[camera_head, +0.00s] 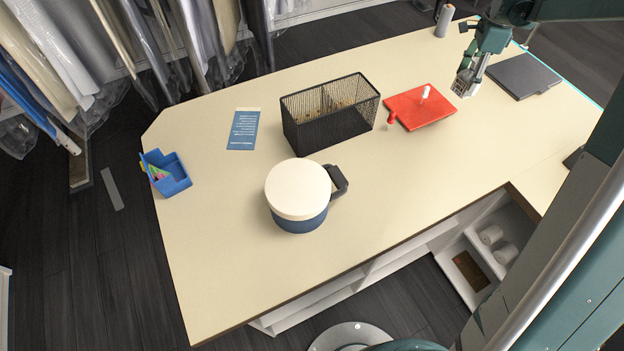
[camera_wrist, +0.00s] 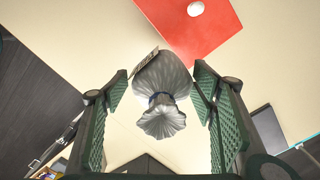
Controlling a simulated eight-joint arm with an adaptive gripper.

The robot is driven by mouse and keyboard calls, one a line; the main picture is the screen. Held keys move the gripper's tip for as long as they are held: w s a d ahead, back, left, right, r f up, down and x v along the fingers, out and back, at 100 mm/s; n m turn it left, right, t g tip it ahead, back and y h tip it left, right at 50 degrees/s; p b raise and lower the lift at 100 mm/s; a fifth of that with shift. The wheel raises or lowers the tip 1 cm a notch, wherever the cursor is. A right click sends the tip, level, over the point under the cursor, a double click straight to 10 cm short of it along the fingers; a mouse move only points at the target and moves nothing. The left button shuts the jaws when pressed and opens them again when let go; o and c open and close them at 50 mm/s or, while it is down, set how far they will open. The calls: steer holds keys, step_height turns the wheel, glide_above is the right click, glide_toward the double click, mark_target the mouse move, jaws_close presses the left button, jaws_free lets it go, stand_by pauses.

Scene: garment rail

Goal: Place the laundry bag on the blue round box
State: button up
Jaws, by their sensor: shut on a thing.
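The laundry bag (camera_wrist: 163,78) is a pale grey, gathered bag with a tied neck and a small printed tag. It sits between the green ribbed fingers of my gripper (camera_wrist: 163,90) in the wrist view, which is shut on it. In the head view my gripper (camera_head: 467,82) is at the upper right, over the table to the right of the red tray; the bag is hard to make out there. The blue round box (camera_head: 299,215) stands on the table near the middle, with a cream lid (camera_head: 298,186) on it. Its lid top is bare.
A black mesh basket (camera_head: 330,115) stands behind the box. A red tray (camera_head: 420,106) with a white piece lies to its right. A dark object (camera_head: 339,181) adjoins the box's right side. A blue card (camera_head: 243,130), blue bin (camera_head: 172,174) and dark folder (camera_head: 523,76) lie apart. The front table is clear.

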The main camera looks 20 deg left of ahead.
steer(key=s+a+r+n, duration=0.15)
steer(key=s+a, duration=0.25)
steer(key=a, duration=0.4)
steer(key=s+a+r+n, duration=0.1)
steer(key=s+a+r, duration=0.1)
steer(key=s+a, duration=0.4)
step_height(320, 180, up, 3)
steer(key=n, duration=0.6)
glide_above(307, 182)
steer(key=shift+r, duration=0.2)
steer(key=shift+f, duration=0.15)
steer(key=shift+f, duration=2.8)
steer(key=shift+f, duration=0.1)
steer(key=shift+f, duration=1.95)
steer(key=shift+f, duration=0.15)
